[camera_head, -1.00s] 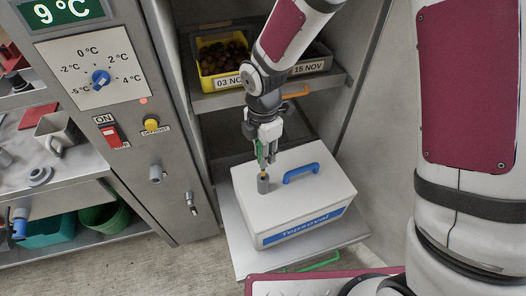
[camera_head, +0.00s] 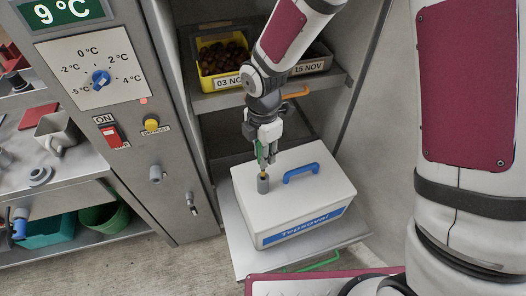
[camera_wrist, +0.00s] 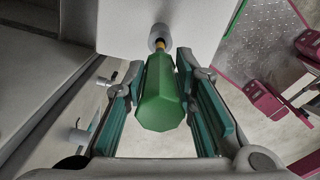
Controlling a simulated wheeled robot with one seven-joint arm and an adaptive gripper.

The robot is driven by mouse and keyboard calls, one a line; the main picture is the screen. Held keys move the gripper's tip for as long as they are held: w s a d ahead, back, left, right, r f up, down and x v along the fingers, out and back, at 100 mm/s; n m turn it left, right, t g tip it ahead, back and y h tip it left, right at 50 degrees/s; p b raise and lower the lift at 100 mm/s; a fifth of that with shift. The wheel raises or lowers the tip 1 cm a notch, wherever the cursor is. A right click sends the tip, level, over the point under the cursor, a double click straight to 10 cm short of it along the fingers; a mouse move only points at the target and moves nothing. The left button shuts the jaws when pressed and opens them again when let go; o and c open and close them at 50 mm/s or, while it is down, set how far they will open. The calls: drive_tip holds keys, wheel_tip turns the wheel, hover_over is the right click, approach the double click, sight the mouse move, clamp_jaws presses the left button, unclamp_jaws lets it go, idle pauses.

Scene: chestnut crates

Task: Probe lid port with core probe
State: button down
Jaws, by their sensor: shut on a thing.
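My gripper (camera_head: 266,158) is shut on the core probe, whose green handle (camera_wrist: 161,95) fills the space between the fingers in the wrist view. The probe's yellow lower part (camera_wrist: 160,45) points at the grey lid port (camera_head: 263,184) and meets its top in the picture. The probe's tip is hidden, and I cannot tell how deep it is in the port. The port, also in the wrist view (camera_wrist: 158,32), stands on the white box's lid (camera_head: 318,176). The box has a blue handle (camera_head: 301,172) and a blue label, and sits on a pulled-out shelf.
A yellow crate of chestnuts (camera_head: 206,66) marked 03 NOV and a grey crate (camera_head: 311,66) marked 15 NOV stand on the shelf above. A control panel (camera_head: 98,75) reading 9 °C is at the left. A side bench (camera_head: 70,172) holds a mug.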

sight(263, 175)
drive_tip(key=shift+f+b, duration=2.2)
drive_tip(key=shift+f, duration=1.7)
drive_tip(key=c, duration=1.2)
unclamp_jaws()
drive_tip(key=shift+c, duration=0.2)
wheel_tip(263, 175, up, 12)
drive_tip(key=s+d+r+m+t+h, duration=0.15)
drive_tip(key=s+d+r+m, duration=0.25)
drive_tip(key=d+r+m, duration=0.75)
drive_tip(key=s+d+r+m+t, duration=0.1)
drive_tip(key=s+d+r+m, duration=0.2)
drive_tip(key=s+m, duration=0.3)
drive_tip(key=s+d+r+m+t+y, duration=0.1)
drive_tip(key=s+d+r+m+t, duration=0.1)
drive_tip(key=m, duration=0.5)
drive_tip(key=s+d+r, duration=0.1)
drive_tip(key=s+d, duration=0.1)
drive_tip(key=s, duration=0.1)
drive_tip(key=shift+s, duration=0.4)
